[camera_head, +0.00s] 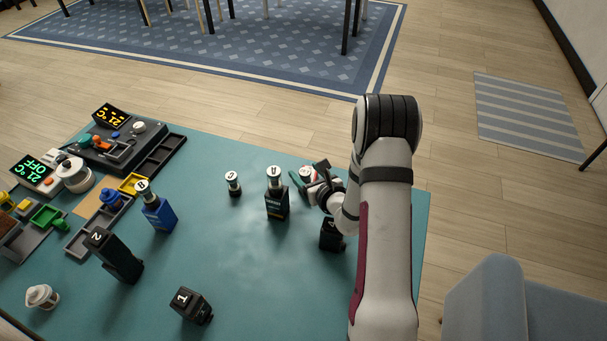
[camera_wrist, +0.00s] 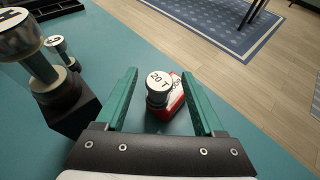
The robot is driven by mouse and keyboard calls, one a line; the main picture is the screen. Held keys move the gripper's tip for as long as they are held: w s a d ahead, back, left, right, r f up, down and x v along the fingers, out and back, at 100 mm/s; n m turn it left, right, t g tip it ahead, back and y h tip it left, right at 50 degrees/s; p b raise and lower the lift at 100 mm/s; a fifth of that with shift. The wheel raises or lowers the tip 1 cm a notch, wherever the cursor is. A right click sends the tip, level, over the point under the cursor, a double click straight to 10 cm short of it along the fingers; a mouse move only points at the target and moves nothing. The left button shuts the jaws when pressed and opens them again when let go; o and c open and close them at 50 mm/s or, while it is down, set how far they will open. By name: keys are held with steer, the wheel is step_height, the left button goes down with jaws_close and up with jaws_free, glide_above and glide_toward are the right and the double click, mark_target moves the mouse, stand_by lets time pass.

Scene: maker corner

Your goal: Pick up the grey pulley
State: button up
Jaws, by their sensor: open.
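A small grey pulley (camera_wrist: 157,98) with a white top marked "20 T" shows in the wrist view, with a red and white box (camera_wrist: 176,99) against or under it; I cannot tell which. My gripper (camera_wrist: 160,72) is open, its green fingers to the left and right of the pulley, with visible gaps and no clear contact. In the head view my gripper (camera_head: 311,174) is low over the right part of the table, and it hides most of the pulley and the red and white box (camera_head: 306,173).
A dark box topped by a white-capped part (camera_head: 275,190) stands close left of my gripper. A smaller white-capped part (camera_head: 233,184) stands beyond it. A black box (camera_head: 331,236) is beside my arm.

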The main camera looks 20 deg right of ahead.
mark_target(302, 173)
step_height(302, 173, down, 2)
steer(key=shift+w+f, duration=0.1)
steer(key=shift+w, duration=0.05)
steer(key=x, duration=0.2)
steer(key=shift+w, duration=0.35)
jaws_close()
